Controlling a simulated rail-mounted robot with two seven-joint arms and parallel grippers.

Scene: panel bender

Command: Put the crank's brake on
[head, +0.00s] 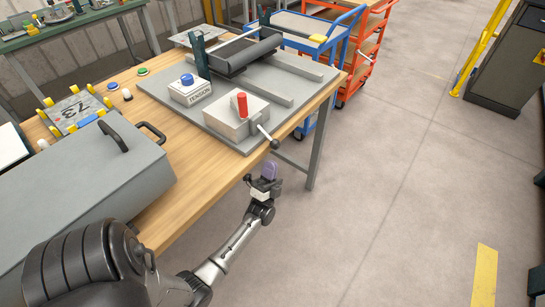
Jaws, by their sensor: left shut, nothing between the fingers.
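A pale grey box (222,120) with an upright red handle (242,104) on top sits at the front right of a grey base plate on the wooden bench. The crank (263,133) is a thin metal arm on the box's right side, ending in a dark knob (275,144). I cannot tell from this view whether the red handle is the brake. My left gripper (268,174) is shut and empty, just off the bench's front edge, below the crank knob and apart from it. My right gripper is not in view.
A TENSION box (190,90) with a blue button and a dark roller trough (245,55) stand on the plate (160,88). A large grey lidded case (90,185) fills the near bench. Blue and orange carts (364,48) stand behind.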

